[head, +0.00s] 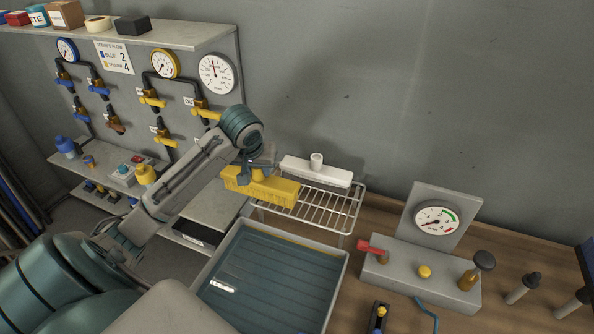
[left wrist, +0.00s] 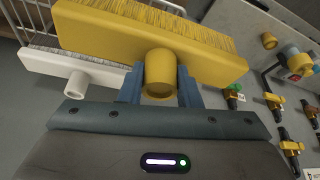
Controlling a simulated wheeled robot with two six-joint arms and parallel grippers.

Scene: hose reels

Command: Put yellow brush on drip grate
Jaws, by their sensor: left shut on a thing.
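The yellow brush (head: 262,187) is a long block with bristles and a short round socket. My left gripper (head: 258,162) is shut on that socket; the left wrist view shows the blue fingers either side of it (left wrist: 160,82). The brush shows large across the top of the left wrist view (left wrist: 150,40). In the head view it overlaps the left end of the drip grate (head: 325,208), a wire rack; I cannot tell whether it touches the wires. A white brush (head: 316,170) lies along the back of the grate. My right gripper is not in view.
A grey basin (head: 340,285) with a teal ribbed floor stands in front of the grate. Right of it is a gauge block (head: 430,275) with a red lever and knobs. A valve panel (head: 120,70) stands at left. The grate's front right part is bare.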

